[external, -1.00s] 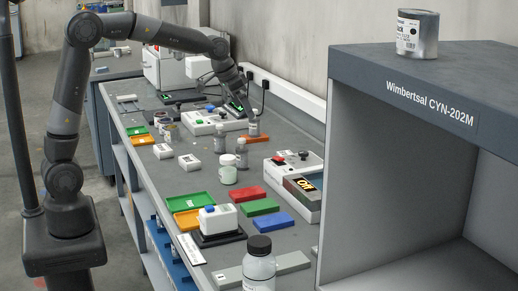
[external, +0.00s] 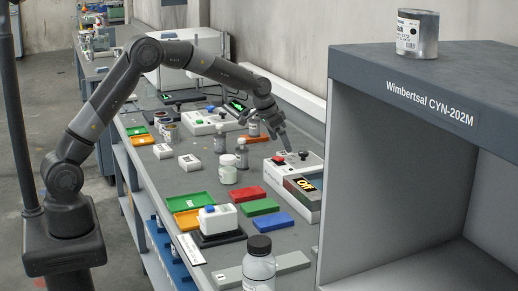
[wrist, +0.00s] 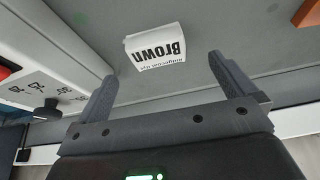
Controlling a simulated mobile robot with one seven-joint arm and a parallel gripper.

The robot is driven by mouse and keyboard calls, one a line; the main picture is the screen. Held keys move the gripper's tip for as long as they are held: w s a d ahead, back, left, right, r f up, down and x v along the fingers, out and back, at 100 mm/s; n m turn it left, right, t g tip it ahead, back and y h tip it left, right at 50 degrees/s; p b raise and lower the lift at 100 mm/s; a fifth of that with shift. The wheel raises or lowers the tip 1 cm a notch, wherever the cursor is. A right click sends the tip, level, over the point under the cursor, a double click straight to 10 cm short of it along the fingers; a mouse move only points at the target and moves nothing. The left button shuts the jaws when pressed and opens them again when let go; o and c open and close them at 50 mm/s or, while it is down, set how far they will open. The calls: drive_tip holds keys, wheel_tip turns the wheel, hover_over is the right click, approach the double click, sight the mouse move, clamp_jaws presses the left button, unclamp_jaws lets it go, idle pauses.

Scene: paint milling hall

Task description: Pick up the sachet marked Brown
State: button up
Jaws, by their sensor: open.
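The sachet marked Brown (wrist: 155,48) is a small white packet with black lettering, upside down in the wrist view. It lies on the grey bench top, just beyond the fingertips and roughly between their lines. My gripper (wrist: 163,72) is open and empty, with one finger on each side of the view and bare bench between them. In the external view my gripper (external: 284,146) points down over the bench near the wall, behind a white device. I cannot make out the sachet in the external view.
The white device (external: 292,161) with a red button and dark knob stands close to my gripper; its knob (wrist: 46,112) shows at left in the wrist view. An orange item (wrist: 308,90) is at right. Grey bottles (external: 241,155) stand to the left along the bench.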

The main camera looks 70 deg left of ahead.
drive_tip(key=x, duration=0.5)
drive_tip(key=shift+w+d+f, duration=0.25)
drive_tip(key=shift+c, duration=0.3)
drive_tip(key=c, duration=1)
drive_tip(key=shift+r, duration=0.1)
